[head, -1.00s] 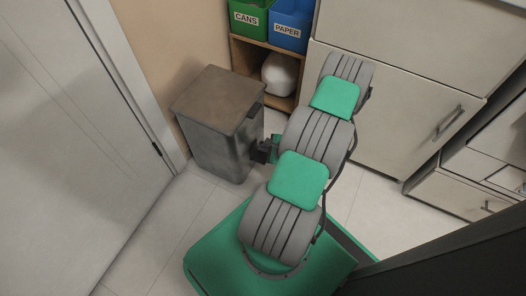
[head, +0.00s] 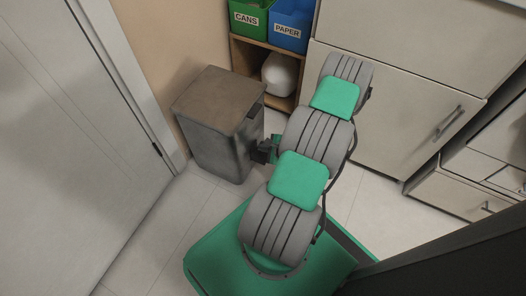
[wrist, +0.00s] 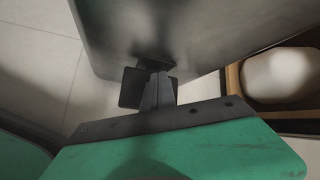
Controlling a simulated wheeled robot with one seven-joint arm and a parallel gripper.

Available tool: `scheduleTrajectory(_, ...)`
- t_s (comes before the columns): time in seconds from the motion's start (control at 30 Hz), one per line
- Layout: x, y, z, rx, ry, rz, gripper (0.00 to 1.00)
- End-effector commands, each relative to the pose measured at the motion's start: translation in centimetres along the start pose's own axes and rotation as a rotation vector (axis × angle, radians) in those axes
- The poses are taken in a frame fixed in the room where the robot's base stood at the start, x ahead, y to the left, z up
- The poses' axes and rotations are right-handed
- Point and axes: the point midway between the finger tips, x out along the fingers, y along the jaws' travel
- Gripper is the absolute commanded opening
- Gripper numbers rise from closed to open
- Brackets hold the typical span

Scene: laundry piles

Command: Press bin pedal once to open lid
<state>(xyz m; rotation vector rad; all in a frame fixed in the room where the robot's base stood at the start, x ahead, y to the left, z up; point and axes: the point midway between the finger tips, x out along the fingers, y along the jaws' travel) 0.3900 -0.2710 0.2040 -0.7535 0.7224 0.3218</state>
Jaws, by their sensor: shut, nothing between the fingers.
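The bin (head: 218,122) is a dark grey box with a brownish flat lid (head: 219,99). It stands upright near the corner, and its lid is down. My gripper (head: 262,152) is shut and empty, low at the bin's right side. In the wrist view the bin's wall (wrist: 190,35) fills the top. There my shut fingers (wrist: 158,82) lie over a black pedal (wrist: 132,88) at the bin's foot. The fingers hide part of the pedal, and I cannot tell whether they touch it.
A white door (head: 70,130) is at the left. Behind the bin, a wooden shelf (head: 240,55) holds a green CANS box (head: 247,18), a blue PAPER box (head: 290,25) and a white rounded thing (head: 280,74). Pale cabinets (head: 400,115) stand at the right. Tiled floor (head: 160,225) is free at front left.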

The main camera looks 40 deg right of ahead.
Motion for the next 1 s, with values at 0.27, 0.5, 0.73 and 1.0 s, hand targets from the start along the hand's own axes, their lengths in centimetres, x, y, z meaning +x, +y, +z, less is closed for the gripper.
scheduleTrajectory(0.27, 0.00, 0.00, 0.00, 0.000, 0.000, 0.000, 0.00)
scheduleTrajectory(0.5, 0.41, 0.37, -0.34, 0.000, 0.000, 0.000, 0.00)
scheduleTrajectory(0.73, 0.57, 0.46, -0.52, -0.001, 0.000, -0.001, 0.00)
scheduleTrajectory(1.0, 0.66, 0.55, -0.60, 0.000, 0.001, 0.000, 0.00)
